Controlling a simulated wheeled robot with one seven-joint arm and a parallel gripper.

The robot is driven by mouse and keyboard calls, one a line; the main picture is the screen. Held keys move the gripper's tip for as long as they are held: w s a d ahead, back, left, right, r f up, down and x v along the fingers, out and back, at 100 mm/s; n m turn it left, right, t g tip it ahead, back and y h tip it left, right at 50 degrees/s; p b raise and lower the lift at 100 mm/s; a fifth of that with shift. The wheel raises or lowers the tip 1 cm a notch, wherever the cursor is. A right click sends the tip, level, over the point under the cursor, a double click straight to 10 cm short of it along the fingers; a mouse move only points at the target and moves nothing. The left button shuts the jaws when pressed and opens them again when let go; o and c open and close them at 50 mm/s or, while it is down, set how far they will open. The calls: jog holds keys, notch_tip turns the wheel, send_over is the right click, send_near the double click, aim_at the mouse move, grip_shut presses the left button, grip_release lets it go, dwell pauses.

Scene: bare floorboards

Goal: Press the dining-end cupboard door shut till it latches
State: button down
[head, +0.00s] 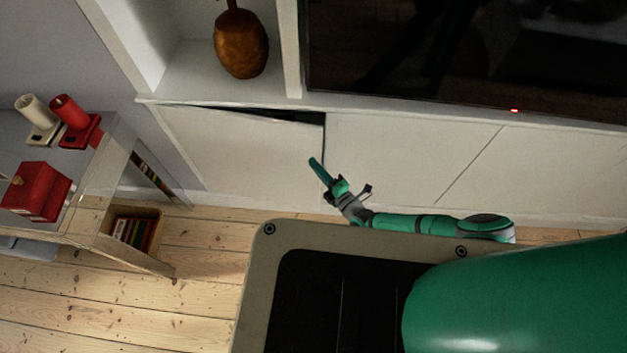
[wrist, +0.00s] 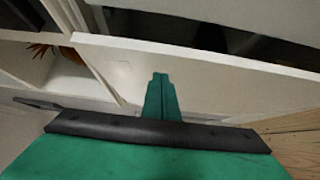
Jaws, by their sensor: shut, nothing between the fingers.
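The white cupboard door (head: 245,155) at the left end of the low unit stands slightly ajar. A dark wedge of gap shows along its top, wider towards its right edge. My green gripper (head: 314,163) is shut and empty, with its fingertips at the door's upper right part. In the wrist view the closed fingers (wrist: 158,82) point at the broad white door panel (wrist: 215,88), with a dark opening behind its top edge. I cannot tell whether the fingertips touch the door. The latch is hidden.
More white door fronts (head: 405,160) continue flush to the right, below a dark screen (head: 450,50). A brown vase (head: 241,45) stands in the niche above. At left, a glass-topped shelf (head: 100,185) holds candles and a red box (head: 38,190). Floorboards (head: 200,265) are bare at lower left.

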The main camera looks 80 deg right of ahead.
jog(key=shift+s+d, duration=0.15)
jog(key=shift+d, duration=1.65)
jog(key=shift+a, duration=0.5)
send_near(316, 154)
jog(key=s, duration=0.4)
jog(key=shift+w+a+f, duration=0.15)
jog(key=shift+w+a, duration=0.05)
jog(key=shift+a, duration=0.1)
